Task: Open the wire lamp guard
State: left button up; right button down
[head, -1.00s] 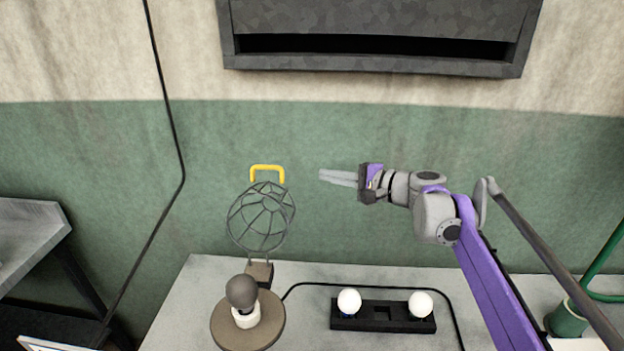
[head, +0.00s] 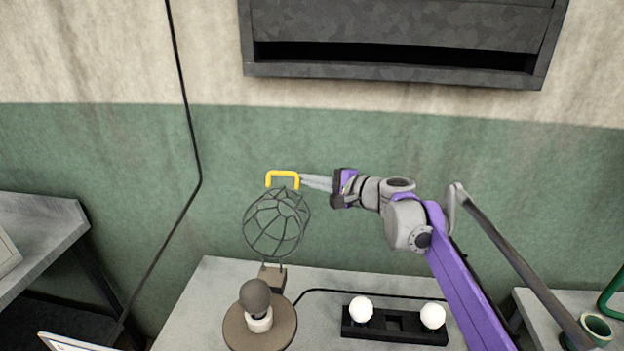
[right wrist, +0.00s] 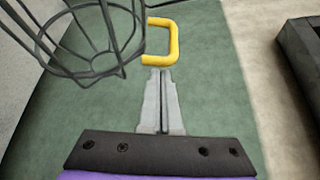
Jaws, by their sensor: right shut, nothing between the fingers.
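The wire lamp guard (head: 277,223) is a dark cage standing up at the back of the lamp base (head: 236,327), swung back from the dark bulb (head: 255,298). A yellow handle (head: 283,175) sits at its top. In the right wrist view the cage (right wrist: 88,35) is at upper left and the handle (right wrist: 176,42) at top centre. My right gripper (head: 304,181) is shut and empty, its tips close to the handle's right side. I cannot tell whether they touch it. My left gripper is not in view.
A black holder (head: 395,328) with two white bulbs (head: 361,309) (head: 433,316) stands right of the lamp on the grey table (head: 213,277). A dark cable runs behind it. A grey box (head: 400,60) hangs on the wall above. A green cup (head: 594,330) is at far right.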

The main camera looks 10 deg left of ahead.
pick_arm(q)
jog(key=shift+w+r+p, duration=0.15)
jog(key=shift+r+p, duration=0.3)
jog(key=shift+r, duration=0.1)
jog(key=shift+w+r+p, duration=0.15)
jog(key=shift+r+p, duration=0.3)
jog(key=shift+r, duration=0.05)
pick_arm(e)
jog(key=shift+n+t, duration=0.3)
jog(key=shift+n, duration=0.2)
jog(key=s+r, duration=0.1)
jog(key=s, duration=0.1)
jog(key=s+r, duration=0.2)
jog(key=shift+r, duration=0.15)
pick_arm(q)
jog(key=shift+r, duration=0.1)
